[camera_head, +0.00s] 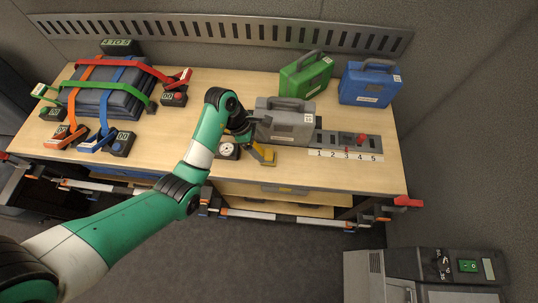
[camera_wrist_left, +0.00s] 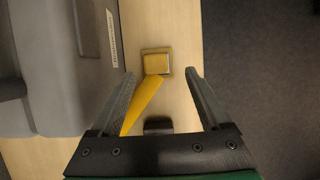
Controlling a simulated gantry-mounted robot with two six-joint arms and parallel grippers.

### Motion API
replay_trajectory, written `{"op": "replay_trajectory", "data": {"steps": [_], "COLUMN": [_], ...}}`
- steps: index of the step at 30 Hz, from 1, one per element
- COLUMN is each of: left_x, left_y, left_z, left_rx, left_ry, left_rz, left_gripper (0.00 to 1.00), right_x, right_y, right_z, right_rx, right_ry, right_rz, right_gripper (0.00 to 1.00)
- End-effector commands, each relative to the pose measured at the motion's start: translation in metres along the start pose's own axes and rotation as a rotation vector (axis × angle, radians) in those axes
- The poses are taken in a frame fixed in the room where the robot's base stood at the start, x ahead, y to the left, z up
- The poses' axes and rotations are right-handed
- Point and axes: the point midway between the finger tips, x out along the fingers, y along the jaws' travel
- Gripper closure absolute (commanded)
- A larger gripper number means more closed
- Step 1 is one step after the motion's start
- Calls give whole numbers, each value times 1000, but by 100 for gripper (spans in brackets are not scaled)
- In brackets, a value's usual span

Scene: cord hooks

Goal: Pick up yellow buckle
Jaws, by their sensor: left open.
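The yellow buckle (camera_wrist_left: 157,64) lies at the end of a yellow strap (camera_wrist_left: 142,101) on the wooden table, near its front edge. In the head view the yellow buckle (camera_head: 269,157) is beside the grey case, partly behind my left gripper. My left gripper (camera_head: 255,147) is above the strap. In the left wrist view my left gripper (camera_wrist_left: 160,75) is open, with its fingers on either side of the strap and the buckle between and just beyond the fingertips. It holds nothing. My right gripper is not in view.
A grey case (camera_head: 285,122) stands close beside the buckle. Green (camera_head: 306,75) and blue (camera_head: 369,83) cases stand behind. A numbered slider panel (camera_head: 346,155) is to the right, a round gauge (camera_head: 227,150) to the left.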

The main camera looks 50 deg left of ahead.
Motion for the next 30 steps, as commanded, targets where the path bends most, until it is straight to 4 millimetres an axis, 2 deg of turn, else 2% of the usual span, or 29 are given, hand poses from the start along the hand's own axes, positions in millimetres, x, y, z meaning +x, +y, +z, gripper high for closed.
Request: {"op": "replay_trajectory", "data": {"steps": [7, 15, 22, 23, 30], "left_x": [11, 52, 55, 55, 55], "left_y": [1, 6, 6, 6, 6], "left_z": [1, 4, 5, 5, 5], "left_rx": [-1, 0, 0, 0, 0], "left_ry": [1, 0, 0, 0, 0], "left_rz": [-2, -1, 3, 3, 2], "left_gripper": [20, 20, 20, 22, 65], "right_x": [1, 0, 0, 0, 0], "right_y": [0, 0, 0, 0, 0], "right_z": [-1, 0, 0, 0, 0], "right_rx": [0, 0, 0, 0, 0], "right_ry": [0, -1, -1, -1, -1], "right_rz": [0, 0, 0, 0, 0], "right_gripper": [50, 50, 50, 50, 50]}}
